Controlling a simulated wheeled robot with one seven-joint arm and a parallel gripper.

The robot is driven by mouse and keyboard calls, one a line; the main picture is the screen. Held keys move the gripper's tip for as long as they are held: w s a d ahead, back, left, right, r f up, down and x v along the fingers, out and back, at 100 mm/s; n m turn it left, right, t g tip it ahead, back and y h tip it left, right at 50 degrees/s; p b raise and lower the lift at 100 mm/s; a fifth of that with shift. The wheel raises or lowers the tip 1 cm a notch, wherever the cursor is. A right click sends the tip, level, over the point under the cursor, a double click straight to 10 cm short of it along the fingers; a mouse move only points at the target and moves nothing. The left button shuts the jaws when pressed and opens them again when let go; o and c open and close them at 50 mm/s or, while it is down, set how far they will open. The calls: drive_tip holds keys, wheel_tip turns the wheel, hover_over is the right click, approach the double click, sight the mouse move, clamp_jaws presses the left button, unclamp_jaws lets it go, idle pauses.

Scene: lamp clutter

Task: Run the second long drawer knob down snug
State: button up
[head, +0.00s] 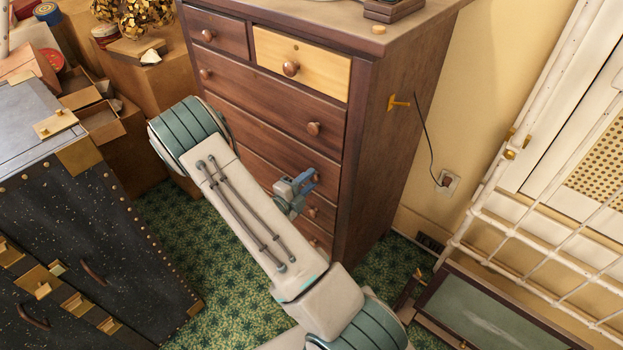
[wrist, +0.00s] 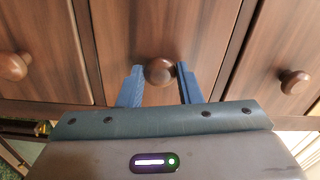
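The dresser (head: 270,110) has a stack of brown long drawers with round wooden knobs. My gripper (head: 306,179) is at the right end of the second long drawer and hides its right knob in the head view. In the wrist view that knob (wrist: 160,71) sits between the two blue fingers of my gripper (wrist: 161,78). The fingertips lie against its left and right sides, with no clear gap. Whether the knob's base meets the drawer face is hidden.
Neighbouring drawer knobs show in the wrist view at left (wrist: 14,66) and right (wrist: 294,81). A dark speckled trunk (head: 90,220) stands at left. A white metal bed frame (head: 540,240) is at right. Green patterned carpet (head: 175,230) lies between.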

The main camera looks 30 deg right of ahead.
drive_tip(key=shift+m+b, duration=0.5)
drive_tip(key=shift+m, duration=1.1)
drive_tip(key=shift+f+m+b, duration=0.1)
drive_tip(key=shift+m+b, duration=0.35)
drive_tip(key=shift+m, duration=1.25)
drive_tip(key=m+b, duration=0.1)
drive_tip(key=m, duration=0.1)
drive_tip(key=shift+m+b, duration=0.3)
drive_tip(key=shift+b, duration=0.1)
drive_tip(key=shift+m, duration=0.4)
